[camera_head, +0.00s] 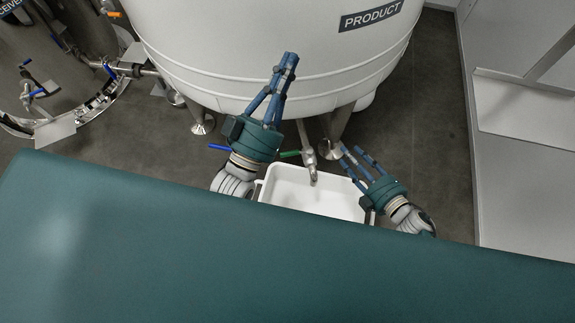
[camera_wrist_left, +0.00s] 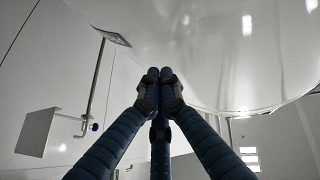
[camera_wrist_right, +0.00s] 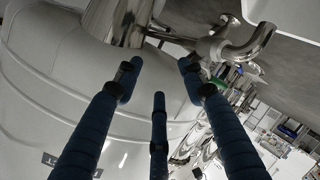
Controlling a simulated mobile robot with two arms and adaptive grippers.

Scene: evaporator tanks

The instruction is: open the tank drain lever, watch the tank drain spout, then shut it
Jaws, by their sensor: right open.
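The white PRODUCT tank (camera_head: 270,50) stands at the back. Its steel drain spout (camera_head: 311,170) points down over a white tub (camera_head: 290,196), and the curved spout also shows in the right wrist view (camera_wrist_right: 255,42). A green lever (camera_head: 290,154) sticks out left of the spout's valve, partly behind my left arm. My left gripper (camera_head: 290,60) is shut and empty, its fingertips together, in front of the tank wall and above the lever in the picture. My right gripper (camera_head: 356,160) is open and empty, right of the spout, its fingers pointing towards the tank's base.
A blue handle (camera_head: 218,147) shows left of my left wrist. A steel receiver tank (camera_head: 70,45) with valves stands at the left. Steel tank legs (camera_head: 334,130) stand near the spout. A grey wall panel (camera_head: 525,160) borders the right. The dark floor (camera_head: 425,130) between is clear.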

